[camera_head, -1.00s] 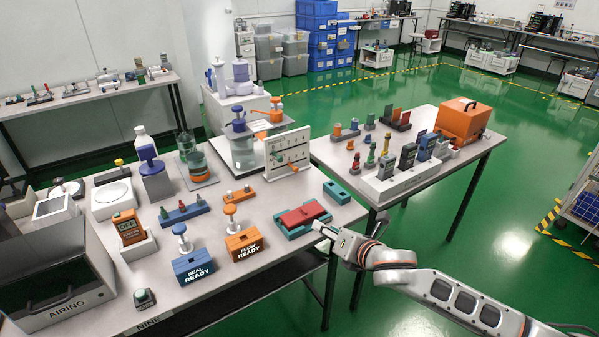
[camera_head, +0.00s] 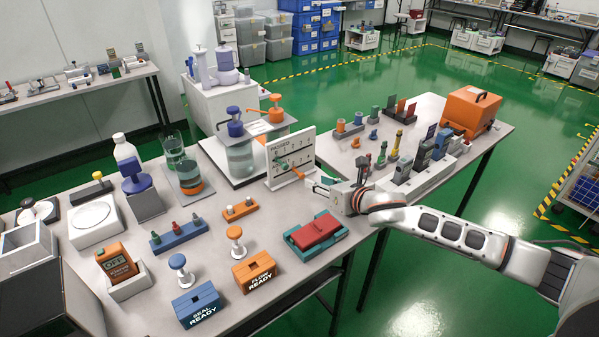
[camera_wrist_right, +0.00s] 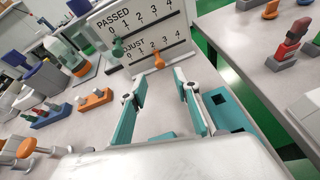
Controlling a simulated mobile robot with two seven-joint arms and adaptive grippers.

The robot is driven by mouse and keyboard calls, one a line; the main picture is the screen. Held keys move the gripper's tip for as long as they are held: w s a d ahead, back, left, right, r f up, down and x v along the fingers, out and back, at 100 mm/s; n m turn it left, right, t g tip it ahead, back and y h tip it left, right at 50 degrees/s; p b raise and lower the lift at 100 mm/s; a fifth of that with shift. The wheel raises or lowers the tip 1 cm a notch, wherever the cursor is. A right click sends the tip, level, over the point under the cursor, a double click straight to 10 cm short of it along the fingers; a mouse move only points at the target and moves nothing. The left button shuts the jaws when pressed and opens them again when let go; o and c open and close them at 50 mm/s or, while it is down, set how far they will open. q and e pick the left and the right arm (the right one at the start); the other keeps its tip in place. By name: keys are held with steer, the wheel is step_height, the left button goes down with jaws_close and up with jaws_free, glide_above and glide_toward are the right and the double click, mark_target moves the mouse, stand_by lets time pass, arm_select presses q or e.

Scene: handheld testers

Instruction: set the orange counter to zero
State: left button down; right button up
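A white upright board (camera_head: 277,178) stands on the table and also shows in the wrist view (camera_wrist_right: 193,62). It has a PASSED row and an ADJUST row, each numbered 0 to 4. The orange counter (camera_wrist_right: 158,61) is a peg on the ADJUST row, at about 2; it shows in the head view too (camera_head: 298,173). A green peg (camera_wrist_right: 117,46) sits at about 0 on the PASSED row. My right gripper (camera_head: 318,185) is in front of the board, fingers apart and empty; in the wrist view (camera_wrist_right: 166,88) the counter is ahead between the fingertips, apart from them. My left gripper is not in view.
A teal tray with a red block (camera_head: 317,231) lies in front of my right gripper. An orange peg rack (camera_head: 240,210) stands to the left. A second table (camera_head: 462,150) is at the right.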

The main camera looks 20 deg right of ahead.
mark_target(303, 176)
steer(key=shift+w+a+f, duration=0.15)
steer(key=shift+w+f, duration=0.05)
steer(key=shift+w, duration=0.15)
steer(key=shift+b+x, duration=0.45)
steer(key=shift+x, duration=0.7)
steer(key=x, duration=0.3)
steer(key=shift+w+f+b, duration=0.1)
steer(key=shift+f+b, duration=0.05)
steer(key=shift+b, duration=0.2)
steer(key=shift+w+a+f, duration=0.1)
steer(key=shift+w+a, duration=0.05)
steer(key=shift+w, duration=0.3)
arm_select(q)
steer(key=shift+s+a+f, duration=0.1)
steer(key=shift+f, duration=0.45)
